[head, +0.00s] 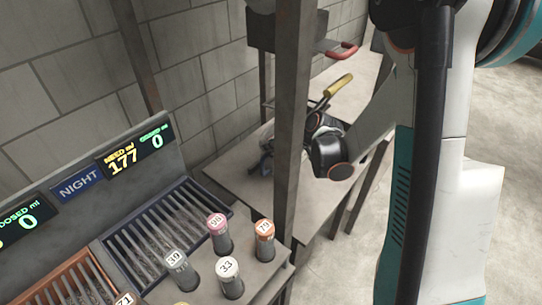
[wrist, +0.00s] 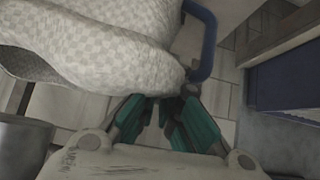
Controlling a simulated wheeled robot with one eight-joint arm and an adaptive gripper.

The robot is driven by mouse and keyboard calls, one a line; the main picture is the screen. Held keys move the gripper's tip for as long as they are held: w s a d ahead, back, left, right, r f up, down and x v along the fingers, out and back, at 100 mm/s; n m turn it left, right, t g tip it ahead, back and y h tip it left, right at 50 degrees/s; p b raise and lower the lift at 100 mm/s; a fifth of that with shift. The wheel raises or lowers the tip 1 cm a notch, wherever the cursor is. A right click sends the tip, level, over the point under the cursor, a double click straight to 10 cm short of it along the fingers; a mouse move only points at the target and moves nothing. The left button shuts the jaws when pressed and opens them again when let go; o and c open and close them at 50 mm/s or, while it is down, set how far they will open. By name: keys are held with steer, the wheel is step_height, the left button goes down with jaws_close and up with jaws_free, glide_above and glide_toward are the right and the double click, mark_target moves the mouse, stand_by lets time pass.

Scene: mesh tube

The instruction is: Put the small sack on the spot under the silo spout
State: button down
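A pale sack with a quilted, textured surface (wrist: 95,40) fills the upper left of the wrist view, cut off by the frame. I cannot tell from this close view whether it is the small sack. My gripper (wrist: 162,102) has teal fingers that stand apart, with a narrow gap between them. The tips are just below the sack's lower edge, and I see no cloth clearly pinched. In the head view my forearm reaches behind a post, and the gripper there is mostly hidden. I cannot make out the spot under the spout.
A rusty post (head: 294,110) stands before a grey bench (head: 325,205). A red handle (head: 343,50) and a yellow handle (head: 338,86) show above it. Numbered cylinders (head: 229,275) stand beside a grated tray (head: 165,230). A blue tube (wrist: 207,45) runs close beyond the fingers.

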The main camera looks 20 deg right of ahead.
step_height(320, 180, down, 3)
steer(key=shift+r+b, duration=0.1)
steer(key=shift+b, duration=0.3)
steer(key=c, duration=1.8)
jaws_free()
steer(key=p+v, duration=0.3)
steer(key=v, duration=0.9)
steer(key=shift+p, duration=0.4)
